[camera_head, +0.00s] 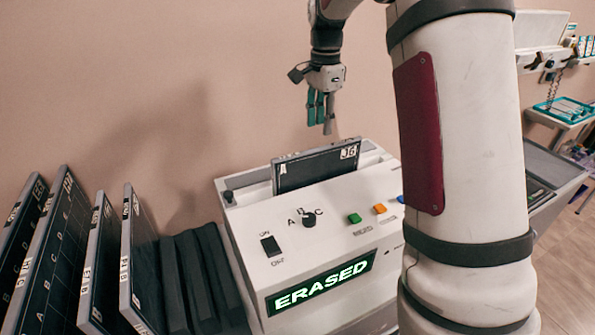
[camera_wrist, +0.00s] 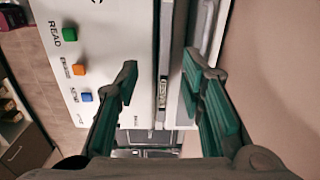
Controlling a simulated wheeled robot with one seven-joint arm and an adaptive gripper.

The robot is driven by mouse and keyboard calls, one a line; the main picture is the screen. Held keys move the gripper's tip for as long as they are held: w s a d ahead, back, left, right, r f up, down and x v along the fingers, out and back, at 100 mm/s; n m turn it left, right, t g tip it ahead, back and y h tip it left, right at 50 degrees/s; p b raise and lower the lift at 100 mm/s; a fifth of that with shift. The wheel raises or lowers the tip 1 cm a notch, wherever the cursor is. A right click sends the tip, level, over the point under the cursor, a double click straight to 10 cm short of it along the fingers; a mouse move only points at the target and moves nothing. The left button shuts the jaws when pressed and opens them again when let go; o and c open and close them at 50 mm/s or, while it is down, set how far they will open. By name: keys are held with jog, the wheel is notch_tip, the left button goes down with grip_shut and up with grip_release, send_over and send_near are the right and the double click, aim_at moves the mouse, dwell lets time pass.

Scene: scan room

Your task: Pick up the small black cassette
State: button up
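A black cassette (camera_head: 315,168) with a grey edge and white markings "A" and "36" stands upright in the slot of a white reader (camera_head: 345,195). Its top part sticks out. In the wrist view its narrow edge and a label (camera_wrist: 163,92) show between my fingers. My gripper (camera_head: 321,122) hangs above the reader's back part, pointing down, clear of the cassette. In the wrist view my gripper (camera_wrist: 160,72) is open and empty, with one green-padded finger on each side of the slot line.
Several larger cassettes (camera_head: 70,240) and dark slabs (camera_head: 200,270) stand left of the reader. The reader has a lit "ERASED" display (camera_head: 320,284), a knob and coloured buttons. A wall is close behind. My arm hides the reader's right side.

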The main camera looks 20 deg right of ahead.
jog(key=shift+w+d+f, duration=0.1)
jog(key=shift+w+f, duration=0.45)
jog(key=shift+f, duration=0.25)
send_over(318, 166)
jog(key=f, duration=0.4)
jog(key=w+f+p, duration=0.1)
jog(key=f, duration=0.2)
jog(key=shift+d, duration=0.2)
jog(key=shift+s+d+f+p, duration=0.1)
jog(key=shift+f+p, duration=0.25)
jog(key=shift+f, duration=1.2)
jog(key=shift+s+f+p, duration=0.1)
jog(key=shift+f+p, duration=0.2)
jog(key=shift+f, duration=1.25)
jog(key=shift+w, duration=0.1)
grip_shut()
